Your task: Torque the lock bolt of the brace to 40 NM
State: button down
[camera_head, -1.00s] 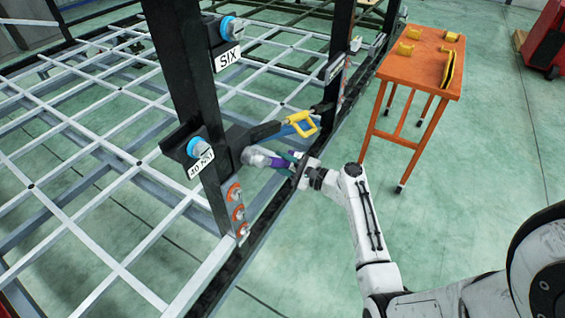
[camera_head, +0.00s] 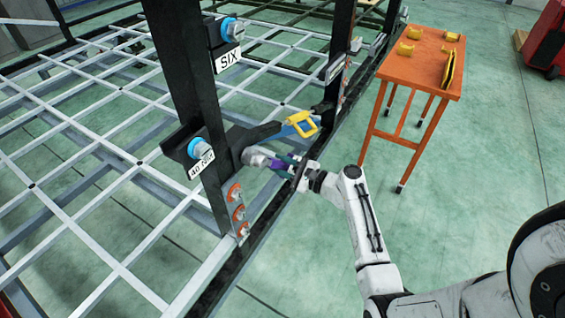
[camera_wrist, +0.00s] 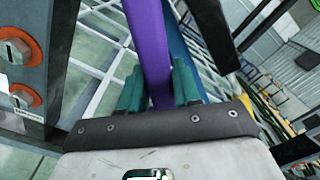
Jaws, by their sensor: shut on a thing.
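My gripper (camera_head: 287,163) is shut on a purple-handled tool (camera_head: 275,164), whose grey head (camera_head: 257,157) is at the black post, just below the dark brace arm (camera_head: 262,131). Whether the head sits on a bolt is hidden. In the wrist view, the teal fingers of my gripper (camera_wrist: 160,88) close around the purple handle (camera_wrist: 148,40); the tool's head is out of view. A silver bolt with a blue ring (camera_head: 200,148) is on the post's far side, above a label (camera_head: 202,165) that appears to read 40 NM.
A higher blue-ringed bolt (camera_head: 231,29) has a SIX label (camera_head: 227,59). Orange-ringed bolts (camera_head: 238,213) line the lower post; they also show in the wrist view (camera_wrist: 22,96). An orange table (camera_head: 425,62) with yellow parts stands right, with open floor around it.

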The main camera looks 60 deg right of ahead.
jog(key=shift+a+f+m+p, duration=0.3)
jog(key=shift+a+f+m, duration=0.15)
jog(key=shift+a+m, duration=0.2)
dwell(0.4)
jog(key=shift+a+f+m+p, duration=0.6)
jog(key=shift+a+f+m, duration=0.05)
jog(key=shift+a+m, duration=0.3)
jog(key=shift+a, duration=0.1)
jog(key=shift+a+f+m+p, duration=0.25)
jog(key=shift+a+m+p, duration=0.1)
jog(key=shift+a+m, duration=0.15)
jog(key=shift+a+f+m+p, duration=0.2)
jog(key=shift+a+m+p, duration=0.1)
jog(key=shift+a+m, duration=0.15)
jog(key=shift+a, duration=0.15)
